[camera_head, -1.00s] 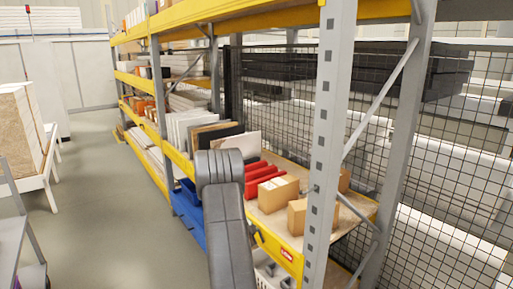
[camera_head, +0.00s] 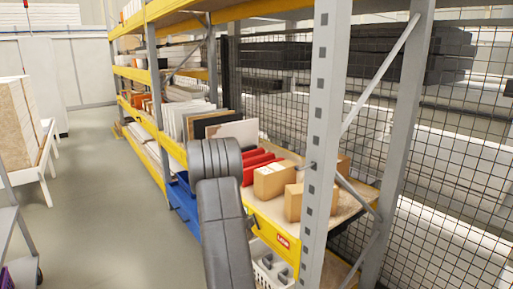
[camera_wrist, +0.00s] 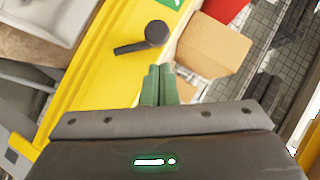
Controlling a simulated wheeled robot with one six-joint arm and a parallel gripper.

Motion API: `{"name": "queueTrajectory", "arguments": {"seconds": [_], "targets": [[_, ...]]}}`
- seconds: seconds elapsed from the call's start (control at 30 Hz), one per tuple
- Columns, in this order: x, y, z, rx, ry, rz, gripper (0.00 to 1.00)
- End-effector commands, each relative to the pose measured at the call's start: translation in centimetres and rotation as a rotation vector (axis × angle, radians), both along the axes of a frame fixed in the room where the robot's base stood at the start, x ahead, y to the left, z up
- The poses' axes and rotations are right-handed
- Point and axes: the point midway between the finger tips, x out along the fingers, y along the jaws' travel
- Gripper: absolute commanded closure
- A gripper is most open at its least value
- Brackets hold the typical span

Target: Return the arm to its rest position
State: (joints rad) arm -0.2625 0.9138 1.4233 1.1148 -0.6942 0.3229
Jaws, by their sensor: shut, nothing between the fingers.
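My gripper (camera_wrist: 159,84) shows in the wrist view with its two green fingers pressed together and nothing between them. It points at a yellow shelf beam (camera_wrist: 95,60), with a dark knob-like part on it just above and left of the fingertips. A cardboard box (camera_wrist: 213,46) lies beyond the fingers to the right. In the head view my grey arm stands in front of the shelf rack, and the gripper itself does not show there.
The yellow-beamed rack (camera_head: 278,238) holds cardboard boxes (camera_head: 274,180), red items (camera_head: 255,160) and upright panels (camera_head: 190,122). A grey upright post (camera_head: 325,120) stands right of my arm. A blue bin (camera_head: 183,206) sits low. The aisle floor (camera_head: 105,200) at left is clear.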

Motion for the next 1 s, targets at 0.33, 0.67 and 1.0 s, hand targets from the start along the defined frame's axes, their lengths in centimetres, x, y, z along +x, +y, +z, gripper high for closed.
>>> {"name": "queueTrajectory", "arguments": {"seconds": [0.33, 0.67, 1.0], "targets": [[-0.7, -0.5, -0.7, 0.064, -0.09, 0.002, 1.0], [-1.4, -1.0, -0.9, 0.126, -0.175, 0.001, 1.0], [-2.0, -1.4, -1.3, 0.196, -0.27, 0.0, 1.0]]}}
